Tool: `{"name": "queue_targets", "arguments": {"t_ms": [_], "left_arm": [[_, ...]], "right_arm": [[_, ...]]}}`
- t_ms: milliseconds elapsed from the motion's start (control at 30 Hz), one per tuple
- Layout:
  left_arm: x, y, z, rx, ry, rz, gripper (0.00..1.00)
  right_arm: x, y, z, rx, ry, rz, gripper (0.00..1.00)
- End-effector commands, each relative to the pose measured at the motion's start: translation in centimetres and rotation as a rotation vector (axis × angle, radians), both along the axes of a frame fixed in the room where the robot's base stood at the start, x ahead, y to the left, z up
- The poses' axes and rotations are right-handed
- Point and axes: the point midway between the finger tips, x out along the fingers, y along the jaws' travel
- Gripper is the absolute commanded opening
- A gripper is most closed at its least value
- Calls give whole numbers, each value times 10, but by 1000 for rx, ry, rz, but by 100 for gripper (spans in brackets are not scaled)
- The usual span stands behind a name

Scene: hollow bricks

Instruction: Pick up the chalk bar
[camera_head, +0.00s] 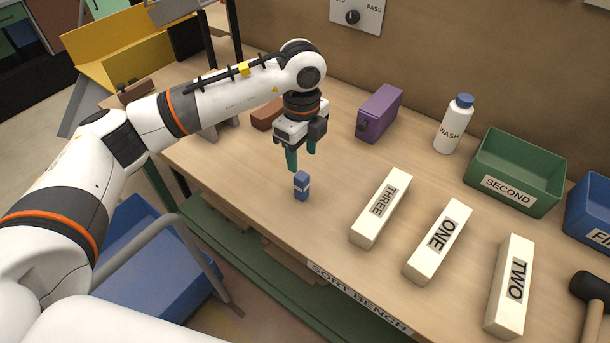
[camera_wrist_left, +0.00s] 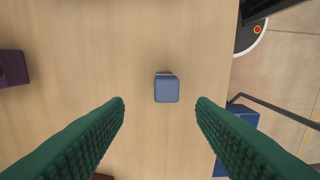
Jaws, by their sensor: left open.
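A small blue upright bar with a pale band (camera_head: 302,187) stands on the bench and looks like the chalk bar, though no label on it can be read. My left gripper (camera_head: 302,160) points down above it, open, with green fingers. In the left wrist view the blue bar (camera_wrist_left: 167,90) shows end-on between the two open fingertips (camera_wrist_left: 160,105), apart from both and slightly beyond them. Nothing is held. My right gripper is not in view.
Cream bars marked THREE (camera_head: 380,208), ONE (camera_head: 437,242) and TWO (camera_head: 510,285) lie to the right. A purple box (camera_head: 379,113), white bottle (camera_head: 453,126), green bin (camera_head: 482,176), blue bin (camera_head: 581,222) and mallet (camera_head: 590,290) stand further out. A brown brick (camera_head: 266,115) lies behind my gripper.

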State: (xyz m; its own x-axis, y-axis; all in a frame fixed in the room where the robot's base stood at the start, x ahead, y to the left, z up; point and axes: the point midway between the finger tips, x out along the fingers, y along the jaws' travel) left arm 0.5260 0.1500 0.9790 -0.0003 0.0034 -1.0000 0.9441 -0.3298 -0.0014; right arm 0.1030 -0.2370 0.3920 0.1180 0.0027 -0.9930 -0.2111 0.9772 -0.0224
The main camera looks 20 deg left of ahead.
Motion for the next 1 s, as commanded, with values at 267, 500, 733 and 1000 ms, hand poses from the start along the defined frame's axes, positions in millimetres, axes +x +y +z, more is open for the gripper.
{"name": "queue_targets", "arguments": {"t_ms": [267,500,733,1000], "left_arm": [[-1,0,-41,-2,2,-1,51],[-5,-1,-62,-2,5,-2,51],[-6,-1,-93,-2,2,-1,51],[-6,-1,-98,-3,0,-2,51]], "right_arm": [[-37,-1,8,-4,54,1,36],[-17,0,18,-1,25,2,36],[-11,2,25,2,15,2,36],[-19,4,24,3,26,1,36]]}}
